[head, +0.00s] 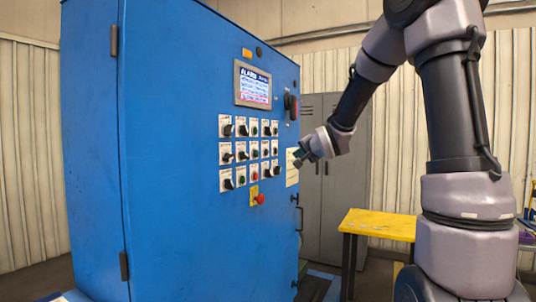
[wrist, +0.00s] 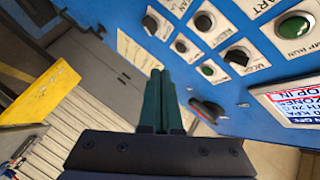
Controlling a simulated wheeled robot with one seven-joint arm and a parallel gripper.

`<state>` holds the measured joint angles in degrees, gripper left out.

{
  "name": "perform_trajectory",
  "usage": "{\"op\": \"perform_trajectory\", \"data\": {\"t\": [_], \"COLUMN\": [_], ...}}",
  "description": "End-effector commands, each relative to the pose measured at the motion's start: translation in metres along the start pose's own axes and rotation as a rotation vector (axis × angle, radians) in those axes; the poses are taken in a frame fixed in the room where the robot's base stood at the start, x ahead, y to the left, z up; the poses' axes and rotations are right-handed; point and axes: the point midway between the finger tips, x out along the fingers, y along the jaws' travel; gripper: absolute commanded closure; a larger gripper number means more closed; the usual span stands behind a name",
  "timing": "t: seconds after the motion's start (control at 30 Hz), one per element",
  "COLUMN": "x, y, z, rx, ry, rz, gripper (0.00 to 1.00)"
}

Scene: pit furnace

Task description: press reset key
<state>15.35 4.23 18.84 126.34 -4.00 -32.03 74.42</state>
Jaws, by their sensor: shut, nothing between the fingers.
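The blue control cabinet (head: 165,150) carries several rows of knobs and buttons on white label plates. In the wrist view a dark knob (wrist: 205,21) sits on a plate whose small lettering seems to read RESET, but I cannot be sure. In the head view I cannot tell which control is the reset key. My gripper (head: 299,158) is just right of the rows, near the cabinet's right edge. In the wrist view its two dark green fingers (wrist: 160,78) are shut together and empty. They point along the panel's edge, and I cannot tell their gap from its face.
A display screen (head: 253,86) is above the controls, and a red emergency button (head: 261,199) is below them. A dark red-ended handle (wrist: 207,108) sticks out near my fingers. A yellow-topped table (head: 378,223) and a grey locker (head: 335,190) stand to the right.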

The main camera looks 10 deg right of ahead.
Motion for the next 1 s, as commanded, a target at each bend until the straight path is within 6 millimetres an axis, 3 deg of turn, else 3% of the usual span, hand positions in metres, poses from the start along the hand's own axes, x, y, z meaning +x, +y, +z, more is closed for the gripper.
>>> {"op": "perform_trajectory", "data": {"t": [0.23,0.7,1.0], "x": [0.006,0.05,0.061], "y": [-0.004,-0.036,-0.044], "z": [0.005,0.037,0.044], "rx": [0.0,0.0,0.0], "ry": [-0.001,-0.002,0.0], "rz": [0.0,0.0,0.001], "gripper": [1.0,1.0,1.0]}}
